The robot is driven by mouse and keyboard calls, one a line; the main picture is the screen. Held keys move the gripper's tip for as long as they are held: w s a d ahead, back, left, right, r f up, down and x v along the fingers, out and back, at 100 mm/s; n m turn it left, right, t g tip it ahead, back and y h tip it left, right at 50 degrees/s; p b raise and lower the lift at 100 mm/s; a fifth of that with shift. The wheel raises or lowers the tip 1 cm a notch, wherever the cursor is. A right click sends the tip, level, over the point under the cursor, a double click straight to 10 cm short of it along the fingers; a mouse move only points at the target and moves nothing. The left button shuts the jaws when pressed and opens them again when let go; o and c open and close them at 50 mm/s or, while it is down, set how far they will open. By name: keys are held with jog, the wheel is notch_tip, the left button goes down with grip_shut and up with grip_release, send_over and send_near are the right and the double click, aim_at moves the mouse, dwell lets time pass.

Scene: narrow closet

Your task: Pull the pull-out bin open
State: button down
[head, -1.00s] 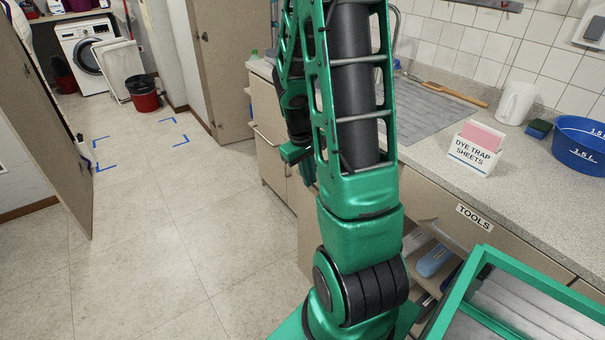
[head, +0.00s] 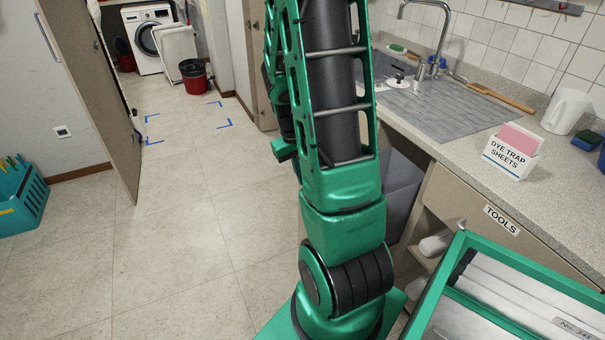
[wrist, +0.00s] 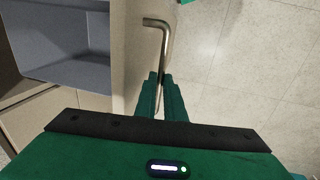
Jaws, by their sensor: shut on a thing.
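The pull-out bin stands out from under the counter. Its grey inner tub (head: 403,188) shows just right of my arm in the head view, and the tub (wrist: 65,55) shows at upper left in the wrist view. The bin's beige front panel (wrist: 130,45) stands beside the tub. A bent metal bar handle (wrist: 163,40) is on the outer side of this panel. My gripper (wrist: 161,76) is shut on the handle. In the head view my arm hides the handle and the gripper's hold.
The counter (head: 455,155) carries a sink and a dye trap sheets box (head: 511,150). A drawer labelled TOOLS (head: 480,215) is below. Open tile floor (head: 180,220) lies to the left, with a teal basket (head: 22,200) and a standing door panel (head: 95,90) beyond.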

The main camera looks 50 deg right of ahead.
jog(key=shift+s, duration=0.1)
jog(key=c, duration=1.8)
grip_release()
jog(key=shift+a, duration=0.1)
jog(key=shift+c, duration=0.2)
notch_tip(320, 180, up, 11)
jog(key=w+a, duration=0.1)
jog(key=shift+a+f, duration=0.2)
jog(key=shift+a, duration=0.2)
jog(key=s+a+r+y, duration=0.1)
jog(key=s+a+r, duration=0.1)
jog(key=s+a, duration=0.5)
jog(key=s+a+r+m+t+y, duration=0.1)
jog(key=s+a+r, duration=0.2)
jog(key=s+a, duration=0.3)
jog(key=shift+s+a, duration=0.4)
jog(key=shift+s, duration=0.5)
